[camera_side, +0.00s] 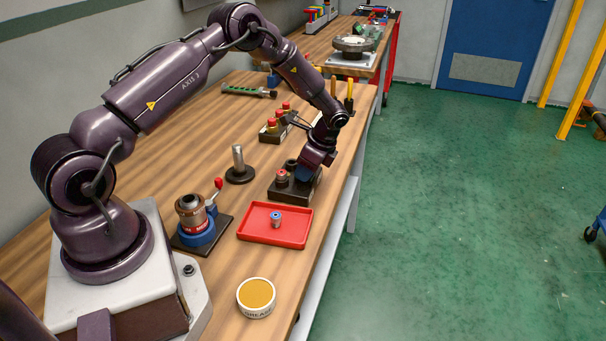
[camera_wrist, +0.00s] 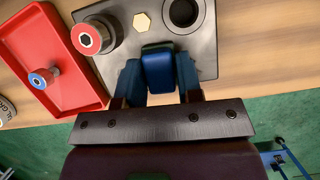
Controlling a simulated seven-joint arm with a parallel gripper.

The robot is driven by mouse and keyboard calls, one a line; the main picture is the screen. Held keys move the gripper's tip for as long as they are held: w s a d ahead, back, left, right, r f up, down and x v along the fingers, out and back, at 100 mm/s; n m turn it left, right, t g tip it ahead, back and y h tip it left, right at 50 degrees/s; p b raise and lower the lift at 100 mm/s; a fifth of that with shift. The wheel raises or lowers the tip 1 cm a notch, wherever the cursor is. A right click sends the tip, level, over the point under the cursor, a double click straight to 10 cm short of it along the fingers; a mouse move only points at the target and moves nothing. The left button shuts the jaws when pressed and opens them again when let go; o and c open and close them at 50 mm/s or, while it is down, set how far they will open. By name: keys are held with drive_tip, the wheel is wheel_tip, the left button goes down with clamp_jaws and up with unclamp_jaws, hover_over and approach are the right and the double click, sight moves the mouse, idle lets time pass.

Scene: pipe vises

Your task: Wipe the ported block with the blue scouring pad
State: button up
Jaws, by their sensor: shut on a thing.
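The ported block (camera_side: 286,193) is a dark grey block on the bench, with a red-capped fitting (camera_side: 282,177) standing on it. In the wrist view the block (camera_wrist: 120,62) shows a dark open port, a pale hexagonal spot and the red fitting (camera_wrist: 92,36). My gripper (camera_side: 310,166) is over the block's right end. In the wrist view its fingers are shut on the blue scouring pad (camera_wrist: 158,68), which is over the block's near edge. The pad (camera_side: 306,174) shows as a dark blue patch below the gripper in the side view. I cannot tell whether it touches the block.
A red tray (camera_side: 258,236) with a blue-capped fitting (camera_side: 276,218) lies in front of the block. A grease tin (camera_side: 256,298), a blue vise (camera_side: 198,232) and a post on a round base (camera_side: 239,168) stand nearby. The bench edge is close on the right.

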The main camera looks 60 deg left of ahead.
drive_tip(key=shift+w+a, duration=0.9)
drive_tip(key=shift+a, duration=0.05)
drive_tip(key=shift+w+a+f, duration=0.2)
drive_tip(key=shift+w+a, duration=0.25)
drive_tip(key=shift+a, duration=0.05)
drive_tip(key=shift+w+a+r, duration=0.1)
drive_tip(key=shift+w+r, duration=0.05)
drive_tip(key=shift+r, duration=0.15)
wheel_tip(320, 180, up, 8)
drive_tip(key=shift+f, duration=0.15)
